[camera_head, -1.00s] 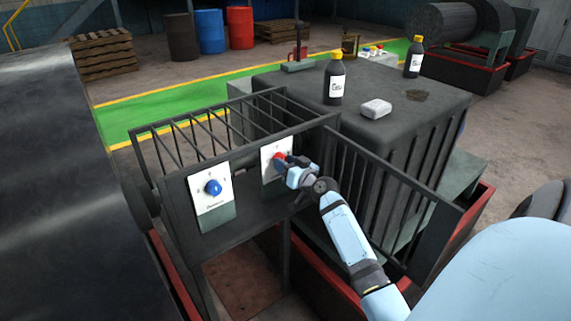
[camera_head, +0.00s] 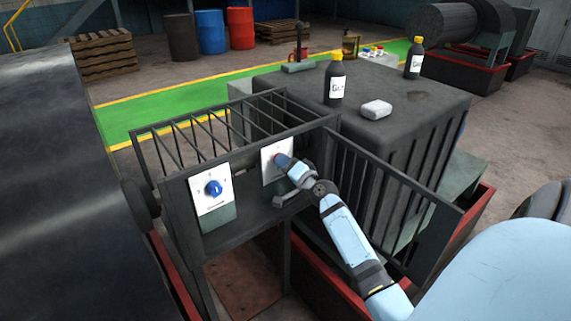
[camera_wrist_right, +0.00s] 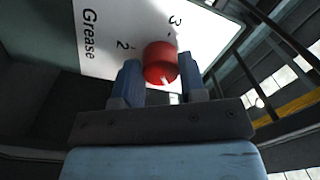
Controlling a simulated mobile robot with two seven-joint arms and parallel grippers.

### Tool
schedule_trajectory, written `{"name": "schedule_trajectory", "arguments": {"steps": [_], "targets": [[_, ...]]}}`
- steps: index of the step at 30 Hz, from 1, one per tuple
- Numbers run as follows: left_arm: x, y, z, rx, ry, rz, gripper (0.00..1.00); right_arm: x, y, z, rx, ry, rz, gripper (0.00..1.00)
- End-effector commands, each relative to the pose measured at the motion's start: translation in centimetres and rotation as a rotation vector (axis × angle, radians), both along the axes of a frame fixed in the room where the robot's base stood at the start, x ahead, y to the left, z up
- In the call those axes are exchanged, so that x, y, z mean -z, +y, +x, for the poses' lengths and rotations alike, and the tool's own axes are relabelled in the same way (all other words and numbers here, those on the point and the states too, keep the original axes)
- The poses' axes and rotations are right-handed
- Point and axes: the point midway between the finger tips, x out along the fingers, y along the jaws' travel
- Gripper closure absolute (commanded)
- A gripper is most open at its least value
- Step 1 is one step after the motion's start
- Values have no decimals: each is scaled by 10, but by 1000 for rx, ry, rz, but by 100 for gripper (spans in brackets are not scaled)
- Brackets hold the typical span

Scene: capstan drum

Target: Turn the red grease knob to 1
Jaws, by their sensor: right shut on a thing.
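The red grease knob (camera_wrist_right: 160,64) sits on a white plate (camera_wrist_right: 110,35) marked "Grease", with the numbers 2 and 3 readable in the right wrist view. My right gripper (camera_wrist_right: 162,85) is shut on the knob, a finger on each side of it. In the head view the plate (camera_head: 270,166) is on the dark panel, and my right gripper (camera_head: 282,160) covers most of the knob. The knob's pointer setting cannot be made out. My left gripper does not show.
A second white plate with a blue knob (camera_head: 213,188) is to the left on the same panel. Dark railings (camera_head: 385,200) stand close to my right arm. Two black bottles (camera_head: 335,82) and a pale block (camera_head: 376,109) are on the grey housing behind.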

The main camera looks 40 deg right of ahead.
Motion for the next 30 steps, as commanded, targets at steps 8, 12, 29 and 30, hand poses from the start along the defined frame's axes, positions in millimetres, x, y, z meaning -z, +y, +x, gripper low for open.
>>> {"name": "schedule_trajectory", "arguments": {"steps": [8,12,29,30], "targets": [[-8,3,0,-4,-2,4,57,-2,1,0,1,-29,264,86],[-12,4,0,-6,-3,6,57,-2,0,0,1,-43,388,86],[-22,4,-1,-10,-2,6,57,-2,1,0,1,-78,701,86],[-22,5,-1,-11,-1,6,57,-2,1,0,1,-79,709,86]]}}
